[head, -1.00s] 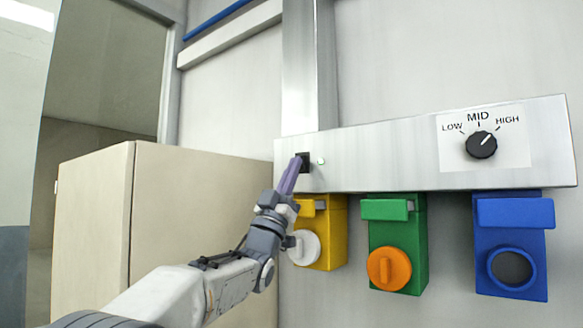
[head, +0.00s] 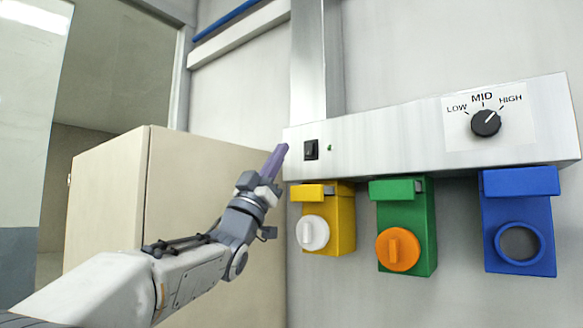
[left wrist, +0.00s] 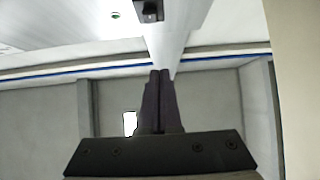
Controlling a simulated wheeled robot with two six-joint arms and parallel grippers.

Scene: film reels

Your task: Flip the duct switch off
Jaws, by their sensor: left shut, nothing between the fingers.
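The duct switch (head: 311,149) is a small black rocker at the left end of the silver metal panel. A small green indicator (head: 329,147) sits just right of it and looks dark. My left gripper (head: 279,150) is shut and empty, its purple fingers pointing up, left of the switch and apart from it. The left wrist view shows the switch (left wrist: 149,10) at the top edge, partly cut off, and the green indicator (left wrist: 115,15). The shut fingertips (left wrist: 160,74) are below the switch there. The rocker's exact tilt is too small to tell. My right gripper is out of view.
The panel (head: 390,140) carries a black LOW-MID-HIGH dial (head: 486,123), pointing near HIGH. Below hang a yellow box (head: 342,225), a green box (head: 420,225) and a blue box (head: 517,220). A beige cabinet (head: 110,190) stands at the left.

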